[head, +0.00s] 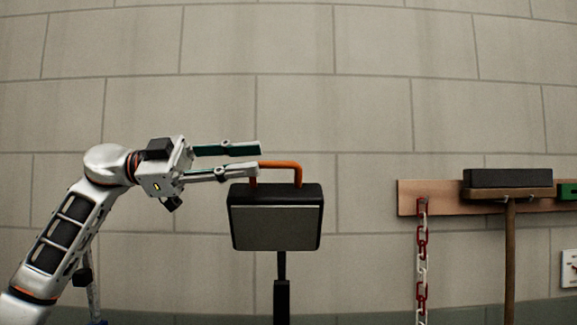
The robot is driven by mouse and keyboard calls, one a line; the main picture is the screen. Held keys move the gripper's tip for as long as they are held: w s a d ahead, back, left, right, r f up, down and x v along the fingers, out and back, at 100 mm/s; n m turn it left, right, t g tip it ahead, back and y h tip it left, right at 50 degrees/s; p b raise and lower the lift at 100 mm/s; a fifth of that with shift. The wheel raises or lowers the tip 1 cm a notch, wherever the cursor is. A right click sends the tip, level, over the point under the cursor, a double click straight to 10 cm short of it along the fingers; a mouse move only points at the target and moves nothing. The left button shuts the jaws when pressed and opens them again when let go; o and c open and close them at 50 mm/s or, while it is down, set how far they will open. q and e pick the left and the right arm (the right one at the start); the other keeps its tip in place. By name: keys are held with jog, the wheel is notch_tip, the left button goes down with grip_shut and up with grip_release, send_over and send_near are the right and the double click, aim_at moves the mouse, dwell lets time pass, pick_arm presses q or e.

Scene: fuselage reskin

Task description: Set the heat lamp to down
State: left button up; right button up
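The heat lamp (276,227) is a dark box with a grey front panel on a black post (281,295). An orange handle (281,164) arches over its top. The panel faces roughly toward me. My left gripper (257,159) comes in from the left, with its two fingers apart and pointing right. The tip of the lower finger overlaps the left end of the orange handle in the picture. I cannot tell whether it touches the handle. My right gripper is not in view.
A wooden rail (435,197) on the block wall at right carries a red and white chain (421,250) and a broom-like tool with a dark head (508,178). A green item (568,191) sits at the right edge. The wall between lamp and rail is clear.

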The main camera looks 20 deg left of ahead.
aim_at(291, 165)
pick_arm(q)
jog(key=shift+w+d+f+n+t+y, duration=0.2)
jog(key=shift+w+f+n+t+y, duration=0.1)
jog(key=shift+n+t+y, duration=0.15)
jog(key=shift+d+n+t, duration=0.2)
jog(key=shift+n+t, duration=0.05)
jog(key=x, duration=0.4)
jog(key=p+x, duration=0.1)
jog(key=x, duration=0.3)
jog(key=shift+w+f, duration=0.15)
jog(key=shift+f, duration=0.05)
grip_shut()
